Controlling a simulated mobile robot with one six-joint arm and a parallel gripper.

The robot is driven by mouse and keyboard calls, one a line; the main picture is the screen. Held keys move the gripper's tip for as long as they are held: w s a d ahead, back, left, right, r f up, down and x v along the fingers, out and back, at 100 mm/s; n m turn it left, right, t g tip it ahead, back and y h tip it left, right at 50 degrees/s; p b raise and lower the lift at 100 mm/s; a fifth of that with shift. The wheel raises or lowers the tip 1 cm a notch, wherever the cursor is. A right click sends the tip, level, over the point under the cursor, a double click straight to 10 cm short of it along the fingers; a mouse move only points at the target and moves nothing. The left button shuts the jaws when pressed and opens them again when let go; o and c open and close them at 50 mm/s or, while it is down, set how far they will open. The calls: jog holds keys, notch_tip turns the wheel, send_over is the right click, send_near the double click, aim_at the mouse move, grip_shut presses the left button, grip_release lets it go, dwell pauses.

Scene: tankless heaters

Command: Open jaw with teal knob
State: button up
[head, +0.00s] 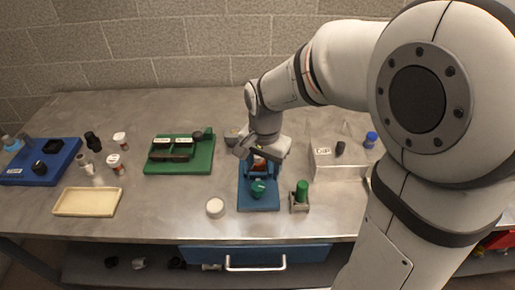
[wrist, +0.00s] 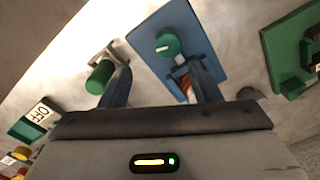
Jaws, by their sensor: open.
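The teal knob (head: 258,188) sits at the front of a small fixture on a blue base (head: 258,206). In the wrist view the knob (wrist: 168,45) shows a pale mark, on the blue base (wrist: 188,20). My gripper (head: 260,168) is over the back part of this fixture, behind the knob, with its fingers pointing down. In the wrist view my gripper (wrist: 160,68) is open, its two blue fingers apart, the knob beyond the tips. An orange-and-white item (wrist: 186,90) shows beside the right finger. The jaw itself is mostly hidden by my gripper.
A green cylinder (head: 302,190) in a metal holder stands close right of the blue base. A round white lid (head: 215,207) lies to the left. A green board (head: 180,160) is farther left. The front table edge is near.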

aim_at(258, 186)
jog(key=shift+w+a+f, duration=0.3)
jog(key=shift+a+f, duration=0.3)
jog(key=shift+m, duration=0.3)
notch_tip(258, 186, down, 7)
jog(key=shift+f, duration=0.2)
jog(key=shift+c, duration=0.6)
